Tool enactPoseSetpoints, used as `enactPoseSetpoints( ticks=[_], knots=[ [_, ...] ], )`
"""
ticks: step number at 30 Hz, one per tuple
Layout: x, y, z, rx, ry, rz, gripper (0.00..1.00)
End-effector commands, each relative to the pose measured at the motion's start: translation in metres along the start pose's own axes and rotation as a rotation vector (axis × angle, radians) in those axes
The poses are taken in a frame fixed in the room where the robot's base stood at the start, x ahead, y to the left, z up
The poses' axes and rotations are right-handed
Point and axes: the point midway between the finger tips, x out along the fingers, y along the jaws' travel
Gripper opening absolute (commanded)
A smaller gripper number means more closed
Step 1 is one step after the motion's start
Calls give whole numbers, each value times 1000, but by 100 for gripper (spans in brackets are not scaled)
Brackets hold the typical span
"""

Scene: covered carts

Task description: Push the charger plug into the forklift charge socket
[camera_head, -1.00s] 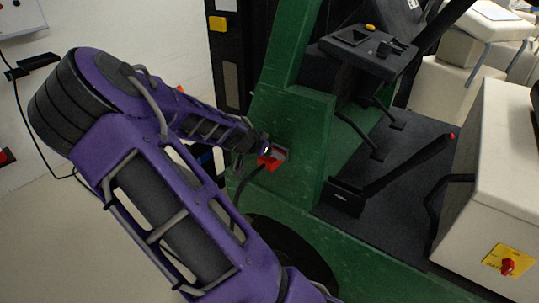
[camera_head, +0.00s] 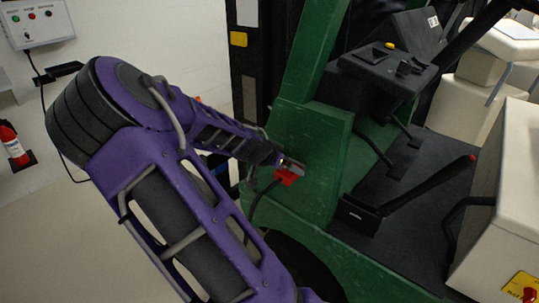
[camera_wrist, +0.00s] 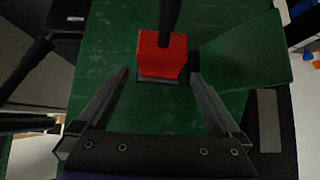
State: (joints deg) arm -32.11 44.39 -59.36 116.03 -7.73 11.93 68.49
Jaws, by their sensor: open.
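The red charger plug (camera_head: 286,177) is at the charge socket on the green forklift (camera_head: 313,150). In the wrist view the plug (camera_wrist: 160,53) sits against a dark grey socket edge (camera_wrist: 150,79), with its black cable (camera_wrist: 169,15) running up out of the picture. How deep it sits cannot be told. My gripper (camera_wrist: 158,72) is open, with one finger on each side of the plug and a gap visible to both. In the head view my gripper (camera_head: 281,161) is close by the plug, and my arm hides part of the area.
A cream seat unit (camera_head: 495,190) and dark cab floor are at the right. The black mast (camera_head: 252,75) rises behind my arm. Floor at the left is clear.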

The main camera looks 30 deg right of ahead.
Motion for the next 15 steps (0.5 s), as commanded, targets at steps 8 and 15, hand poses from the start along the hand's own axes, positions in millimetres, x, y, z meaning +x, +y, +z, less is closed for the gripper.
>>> enactPoseSetpoints(
  ticks=[8, 15],
  knots=[
    [-57, -2, -1, -2, 0, -5, 100],
    [-102, -1, -1, -1, -1, -5, 100]
  ],
)
